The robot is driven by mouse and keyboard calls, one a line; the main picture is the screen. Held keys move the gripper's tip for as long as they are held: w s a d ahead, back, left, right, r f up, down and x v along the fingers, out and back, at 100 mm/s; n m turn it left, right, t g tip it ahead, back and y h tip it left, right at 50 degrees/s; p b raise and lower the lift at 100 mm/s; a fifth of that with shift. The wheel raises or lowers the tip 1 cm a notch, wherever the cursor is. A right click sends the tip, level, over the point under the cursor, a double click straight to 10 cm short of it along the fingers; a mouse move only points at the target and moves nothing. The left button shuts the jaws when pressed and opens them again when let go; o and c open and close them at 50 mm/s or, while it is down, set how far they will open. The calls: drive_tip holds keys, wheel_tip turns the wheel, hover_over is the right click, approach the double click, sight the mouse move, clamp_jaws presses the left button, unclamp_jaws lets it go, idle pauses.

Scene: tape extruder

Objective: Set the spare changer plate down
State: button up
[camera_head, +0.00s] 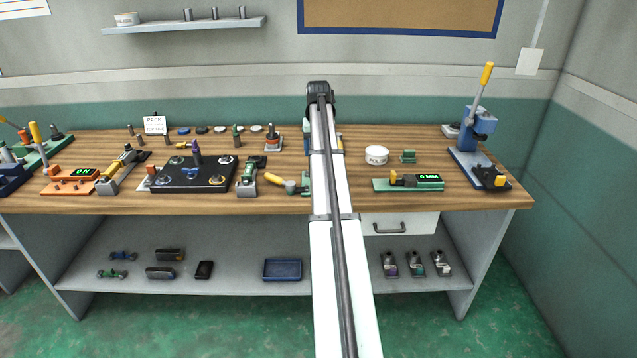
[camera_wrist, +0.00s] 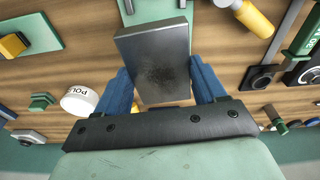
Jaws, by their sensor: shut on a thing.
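In the wrist view, my gripper (camera_wrist: 163,88) has its two blue fingers shut on a flat grey metal plate (camera_wrist: 153,52), which looks like the spare changer plate. The plate has a dark speckled patch on its face and is held above the wooden bench. Whether its lower edge touches anything cannot be told. In the head view my arm reaches forward over the middle of the bench and hides the gripper and the plate.
A white tub (camera_head: 376,155) and small green block (camera_head: 408,156) stand right of my arm. A yellow-handled clamp (camera_head: 287,183) is close on the left, beyond it a black fixture plate (camera_head: 190,182). A green gauge base (camera_head: 380,185) and blue press (camera_head: 468,157) are right.

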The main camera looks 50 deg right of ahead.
drive_tip(key=shift+m, duration=0.4)
drive_tip(key=shift+f, duration=5)
drive_tip(key=shift+s, duration=0.1)
drive_tip(key=o, duration=1.6)
drive_tip(key=shift+f, duration=0.15)
drive_tip(key=shift+c, duration=0.2)
drive_tip(key=r, duration=0.8)
drive_tip(key=s+a+r, duration=0.1)
drive_tip(key=r, duration=0.3)
drive_tip(key=shift+r, duration=0.1)
